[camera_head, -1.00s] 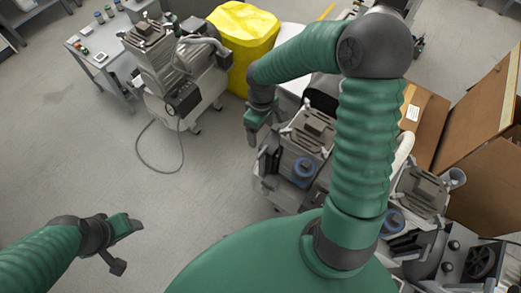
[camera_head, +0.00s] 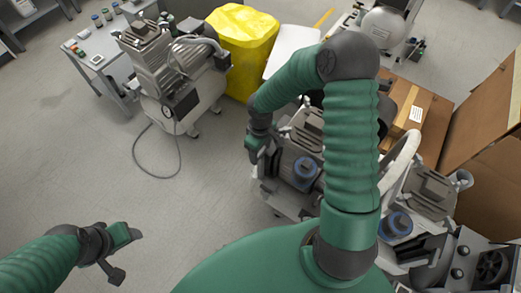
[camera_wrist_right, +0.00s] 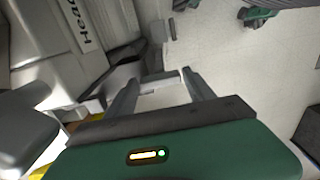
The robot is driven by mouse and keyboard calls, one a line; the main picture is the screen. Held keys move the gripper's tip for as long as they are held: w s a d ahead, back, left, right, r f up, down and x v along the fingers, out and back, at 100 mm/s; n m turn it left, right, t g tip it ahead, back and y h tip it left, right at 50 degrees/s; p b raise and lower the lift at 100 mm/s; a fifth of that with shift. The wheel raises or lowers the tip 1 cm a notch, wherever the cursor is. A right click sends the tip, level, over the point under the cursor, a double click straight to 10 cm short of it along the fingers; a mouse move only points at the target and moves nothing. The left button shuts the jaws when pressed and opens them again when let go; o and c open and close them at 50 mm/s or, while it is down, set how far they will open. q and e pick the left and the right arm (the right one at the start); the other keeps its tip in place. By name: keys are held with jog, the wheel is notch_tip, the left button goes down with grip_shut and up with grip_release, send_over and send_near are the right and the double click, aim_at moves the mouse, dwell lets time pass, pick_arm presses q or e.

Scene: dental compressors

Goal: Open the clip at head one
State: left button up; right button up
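The compressor head (camera_head: 300,138) with a blue round part (camera_head: 304,170) stands below my right arm. In the right wrist view, a grey casing with lettering that reads "Head" (camera_wrist_right: 85,30) fills the upper left. My right gripper (camera_head: 256,146) is at the left side of this head. In the wrist view its two fingers (camera_wrist_right: 160,85) are apart, pointing along the casing's side. A small grey bar (camera_wrist_right: 163,77) shows near the fingertips; I cannot tell if it is the clip or whether it is touched. My left gripper (camera_head: 122,254) is open and empty over the floor.
A second head with a blue part (camera_head: 398,223) stands at right. Cardboard boxes (camera_head: 485,150) stand at right.

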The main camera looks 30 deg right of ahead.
jog(key=c, duration=1)
jog(key=shift+r+n+p, duration=0.3)
jog(key=shift+n+p, duration=0.4)
jog(key=shift+p, duration=0.4)
jog(key=n+p, duration=0.7)
jog(key=p, duration=0.1)
jog(key=shift+n, duration=0.4)
jog(key=n+p, duration=0.4)
jog(key=shift+w, duration=0.1)
jog(key=shift+f+n+p, duration=0.15)
jog(key=shift+n+p, duration=0.65)
jog(key=shift+n, duration=0.8)
jog(key=shift+w, duration=0.1)
jog(key=o, duration=1.1)
jog(key=shift+c, duration=0.2)
jog(key=o, duration=0.3)
jog(key=shift+f, duration=0.1)
